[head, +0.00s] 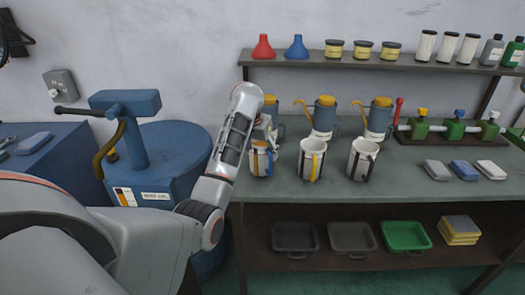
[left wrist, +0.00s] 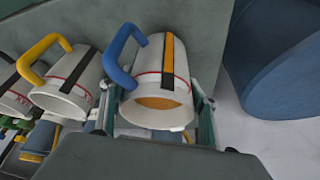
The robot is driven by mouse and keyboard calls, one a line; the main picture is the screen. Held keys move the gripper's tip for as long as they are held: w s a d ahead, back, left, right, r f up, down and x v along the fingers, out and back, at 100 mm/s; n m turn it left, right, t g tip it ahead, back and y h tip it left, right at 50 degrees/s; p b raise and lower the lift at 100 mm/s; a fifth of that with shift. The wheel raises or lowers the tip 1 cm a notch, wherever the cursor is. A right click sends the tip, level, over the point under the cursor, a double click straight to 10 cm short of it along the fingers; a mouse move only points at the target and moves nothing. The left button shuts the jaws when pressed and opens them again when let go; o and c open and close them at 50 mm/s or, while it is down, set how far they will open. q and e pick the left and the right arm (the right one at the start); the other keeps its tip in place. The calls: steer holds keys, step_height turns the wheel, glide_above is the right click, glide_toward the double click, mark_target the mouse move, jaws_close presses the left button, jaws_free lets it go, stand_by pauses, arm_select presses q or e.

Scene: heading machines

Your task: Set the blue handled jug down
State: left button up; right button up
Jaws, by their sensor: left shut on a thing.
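The blue handled jug (head: 262,162) is white with a red line and a dark and orange stripe. It is at the left end of the workbench (head: 218,166). In the left wrist view the jug (left wrist: 153,75) shows its blue handle (left wrist: 122,55) at the left and something orange inside. My left gripper (head: 265,140) is above the jug in the head view. Its fingers lie on both sides of the jug in the left wrist view (left wrist: 158,98), shut on it. I cannot tell whether the jug's base touches the bench. My right gripper is not in view.
A yellow-handled jug (head: 308,160) and a black-handled jug (head: 361,160) stand to the right. Blue and yellow dispensers (head: 323,117) stand behind. Cleaning blocks (head: 464,170) lie further right. A blue drum (head: 170,145) stands left of the bench.

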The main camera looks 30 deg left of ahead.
arm_select(q)
steer(key=shift+w+f, duration=0.15)
steer(key=shift+f, duration=0.5)
steer(key=shift+w+a+f, duration=0.1)
steer(key=shift+w+f, duration=0.05)
steer(key=shift+s+r, duration=0.2)
steer(key=shift+s, duration=0.05)
steer(key=shift+f, duration=0.2)
steer(key=o, duration=1.3)
steer(key=shift+f, duration=0.1)
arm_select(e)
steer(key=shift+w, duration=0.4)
